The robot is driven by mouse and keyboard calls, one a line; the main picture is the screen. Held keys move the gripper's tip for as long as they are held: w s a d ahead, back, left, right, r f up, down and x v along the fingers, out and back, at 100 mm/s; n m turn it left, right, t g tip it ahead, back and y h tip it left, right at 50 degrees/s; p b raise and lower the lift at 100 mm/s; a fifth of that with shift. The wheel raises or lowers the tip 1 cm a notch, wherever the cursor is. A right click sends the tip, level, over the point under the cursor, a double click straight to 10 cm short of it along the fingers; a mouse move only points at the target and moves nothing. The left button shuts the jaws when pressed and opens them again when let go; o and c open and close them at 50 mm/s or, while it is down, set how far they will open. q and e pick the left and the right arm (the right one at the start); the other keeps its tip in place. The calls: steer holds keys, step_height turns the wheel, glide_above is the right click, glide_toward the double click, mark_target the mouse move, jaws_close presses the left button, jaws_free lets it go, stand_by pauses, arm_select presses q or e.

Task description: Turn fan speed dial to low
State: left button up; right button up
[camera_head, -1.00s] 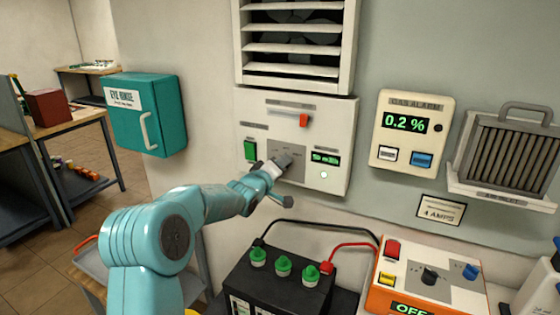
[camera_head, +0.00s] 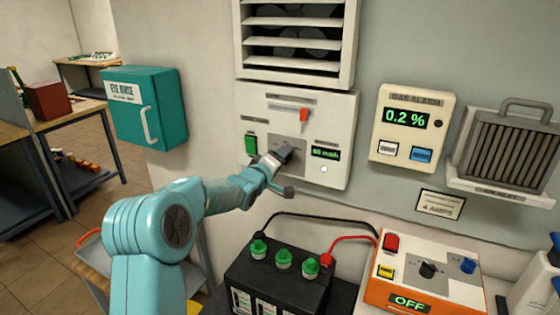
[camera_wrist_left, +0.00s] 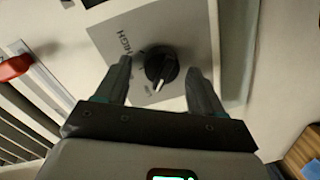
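The fan speed dial (camera_wrist_left: 161,66) is a round black knob with a white pointer line, on a grey plate with the printed word HIGH. In the wrist view its pointer faces the bottom of the picture. My left gripper (camera_wrist_left: 157,67) is open, with one finger on each side of the dial and a visible gap to both. In the head view the left gripper (camera_head: 285,154) is at the grey plate (camera_head: 291,143) on the white fan panel (camera_head: 338,112) and hides the dial. My right gripper is not in view.
The panel also has a green switch (camera_head: 251,146), a red-orange lever (camera_head: 304,115) and a small green display (camera_head: 325,153). Below stand a black battery (camera_head: 275,280) with cables and an orange-white charger (camera_head: 425,270). A gas alarm (camera_head: 410,125) hangs to the right.

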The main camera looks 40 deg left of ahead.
arm_select(q)
steer(key=b+v, duration=0.4)
steer(key=v, duration=1.2)
steer(key=shift+s, duration=0.2)
steer(key=shift+f, duration=0.15)
